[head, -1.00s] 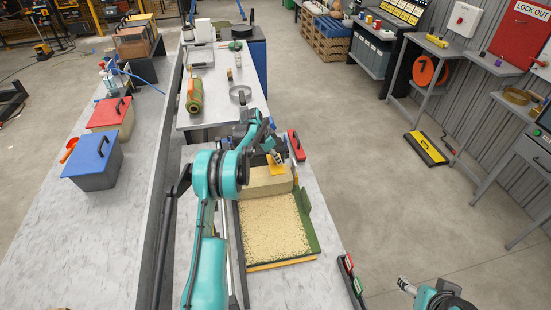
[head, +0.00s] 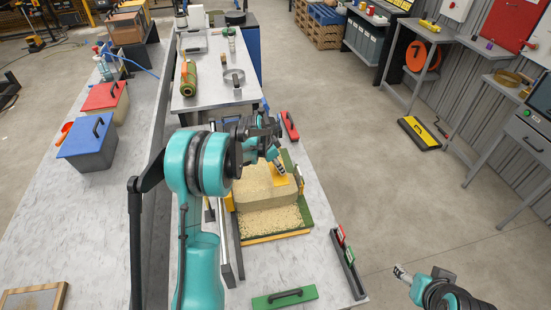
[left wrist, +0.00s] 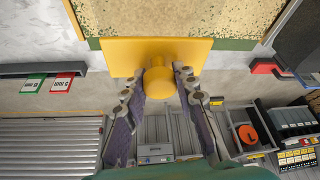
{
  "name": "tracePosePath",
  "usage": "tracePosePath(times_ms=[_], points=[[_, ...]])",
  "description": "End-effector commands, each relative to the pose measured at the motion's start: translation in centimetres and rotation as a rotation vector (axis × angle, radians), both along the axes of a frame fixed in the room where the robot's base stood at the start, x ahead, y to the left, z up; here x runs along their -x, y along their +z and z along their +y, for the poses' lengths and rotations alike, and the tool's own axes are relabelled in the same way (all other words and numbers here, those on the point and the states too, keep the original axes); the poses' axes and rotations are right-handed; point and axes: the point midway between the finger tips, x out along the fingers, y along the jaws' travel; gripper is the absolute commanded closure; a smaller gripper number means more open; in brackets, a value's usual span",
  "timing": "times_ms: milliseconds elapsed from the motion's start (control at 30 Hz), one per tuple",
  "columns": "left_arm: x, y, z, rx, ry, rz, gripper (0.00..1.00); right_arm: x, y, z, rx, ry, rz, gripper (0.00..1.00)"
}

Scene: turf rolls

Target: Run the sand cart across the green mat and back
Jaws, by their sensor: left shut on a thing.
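The sand cart (head: 262,196), a tan box with a yellow plate and handle, sits on the green mat (head: 306,218), whose near part is covered with pale speckled sand. A strip of sanded mat shows in front of the cart, and the cart and my arm hide much of the rest. My left gripper (head: 279,166) is shut on the cart's yellow handle. In the left wrist view the yellow knob (left wrist: 158,78) sits between the fingers, beside the yellow plate. My right gripper (head: 402,273) is at the lower right, away from the bench; its fingers are too small to read.
A green handled block (head: 285,298) lies on the near bench, and a dark rack with red and green tags (head: 346,258) stands at its right edge. A red handled block (head: 290,126) lies beyond the mat. A green roll (head: 192,85) lies on the far table. Lidded bins (head: 90,142) stand left.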

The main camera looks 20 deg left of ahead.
Motion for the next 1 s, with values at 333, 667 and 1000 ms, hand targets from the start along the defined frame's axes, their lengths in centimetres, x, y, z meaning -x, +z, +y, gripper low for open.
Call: tracePosePath(times_ms=[333, 667, 1000], points=[[5.4, -0.1, -4.2, 0.001, -0.004, 0.001, 1.00, 0.0, -0.9, 0.0, 0.000, 0.000, 0.000, 0.37], [10.4, 0.0, -8.0, 0.001, -0.004, 0.001, 1.00, 0.0, -1.4, 0.0, 0.000, 0.000, 0.000, 0.37], [14.9, 0.0, -11.4, 0.002, -0.003, 0.000, 1.00, 0.0, -1.6, 0.0, 0.000, 0.000, 0.000, 0.37]])
